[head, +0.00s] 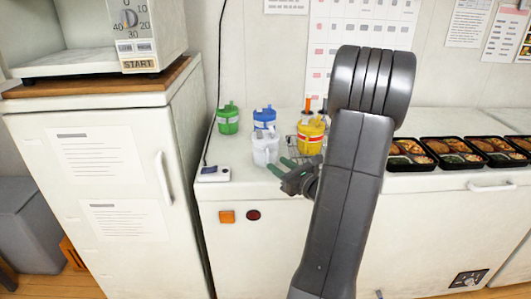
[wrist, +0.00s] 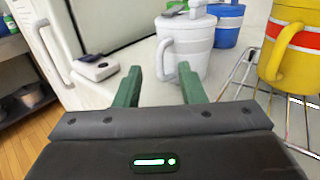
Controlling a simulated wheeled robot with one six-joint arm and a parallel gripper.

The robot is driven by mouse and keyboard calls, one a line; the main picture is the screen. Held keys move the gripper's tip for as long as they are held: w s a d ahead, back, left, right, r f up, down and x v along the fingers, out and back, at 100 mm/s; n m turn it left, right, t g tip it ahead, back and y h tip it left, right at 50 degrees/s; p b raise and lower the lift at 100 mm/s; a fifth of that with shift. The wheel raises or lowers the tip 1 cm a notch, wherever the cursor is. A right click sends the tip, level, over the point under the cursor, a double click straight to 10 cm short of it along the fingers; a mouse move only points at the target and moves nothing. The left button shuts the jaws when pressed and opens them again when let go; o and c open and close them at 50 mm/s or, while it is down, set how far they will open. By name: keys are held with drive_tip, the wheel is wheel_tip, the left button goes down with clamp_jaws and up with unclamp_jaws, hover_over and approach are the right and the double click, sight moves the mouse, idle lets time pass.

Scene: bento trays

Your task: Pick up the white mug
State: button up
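The white mug (head: 265,151) stands upright on the white counter-like chest at its left end. In the wrist view the white mug (wrist: 188,50) is straight ahead, with its handle turned toward the left finger. My gripper (head: 279,167) is just in front and to the right of the mug in the head view. Its two green fingers are apart in the wrist view (wrist: 159,86), with nothing between them. The fingertips look short of the mug; whether they touch it I cannot tell.
A blue mug (head: 264,119) stands behind the white one, a green mug (head: 228,121) behind left. A small white device (head: 214,174) lies left. Food trays (head: 408,163) line the right.

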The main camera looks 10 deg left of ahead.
sight(266, 152)
drive_tip(key=x, duration=0.4)
drive_tip(key=shift+w+a+f, duration=0.1)
drive_tip(key=shift+a+f, duration=0.05)
clamp_jaws()
